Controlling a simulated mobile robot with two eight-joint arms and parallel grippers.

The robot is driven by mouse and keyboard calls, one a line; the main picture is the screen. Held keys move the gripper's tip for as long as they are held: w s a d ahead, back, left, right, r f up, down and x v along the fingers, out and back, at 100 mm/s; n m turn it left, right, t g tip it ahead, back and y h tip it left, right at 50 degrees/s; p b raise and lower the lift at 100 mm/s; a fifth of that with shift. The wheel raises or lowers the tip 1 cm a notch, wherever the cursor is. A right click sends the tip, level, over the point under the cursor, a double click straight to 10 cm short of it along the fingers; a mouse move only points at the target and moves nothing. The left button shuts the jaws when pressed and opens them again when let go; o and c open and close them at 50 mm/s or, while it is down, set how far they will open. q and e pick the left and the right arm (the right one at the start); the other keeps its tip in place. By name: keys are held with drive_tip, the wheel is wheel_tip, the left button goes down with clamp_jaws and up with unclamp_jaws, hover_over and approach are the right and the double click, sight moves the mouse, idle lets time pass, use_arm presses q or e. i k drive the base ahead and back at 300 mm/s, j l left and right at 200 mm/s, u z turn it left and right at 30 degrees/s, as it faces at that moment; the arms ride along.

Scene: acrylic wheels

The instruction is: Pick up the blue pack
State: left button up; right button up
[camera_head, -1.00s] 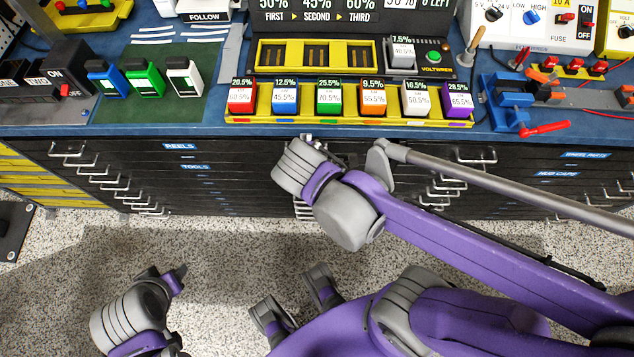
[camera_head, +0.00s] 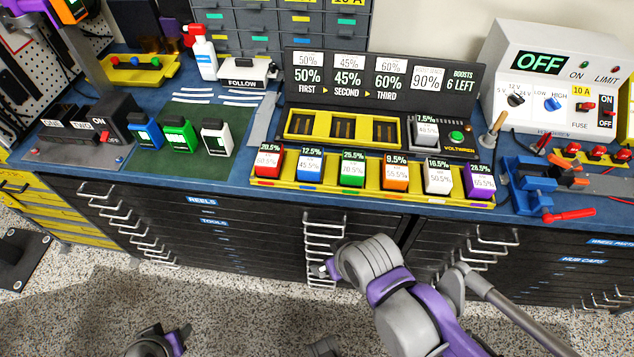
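A pack with a blue front and white label (camera_head: 310,166) stands second from left in the yellow tray (camera_head: 380,196) on the bench. Its top reads 12.5% and its label 45.5%. Another blue block (camera_head: 146,132) stands on the green mat at left, beside a green and a white one. My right gripper (camera_head: 326,268) is in front of the drawers, below the bench edge and apart from the packs; its fingers are mostly hidden by the wrist. My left gripper (camera_head: 184,334) is low at the bottom edge, over the floor, only partly in view.
Red, green, orange, white and purple packs share the tray. Behind it is a yellow slotted holder (camera_head: 342,128), with a grey pack (camera_head: 425,130) to its right. A blue vise (camera_head: 528,185) stands at right. Drawer handles (camera_head: 323,245) stick out below the bench edge.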

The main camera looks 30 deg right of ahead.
sight(309, 168)
drive_tip(key=j+z, duration=0.35)
drive_tip(key=j, duration=0.3)
drive_tip(key=j+z, duration=0.35)
drive_tip(key=j, duration=0.35)
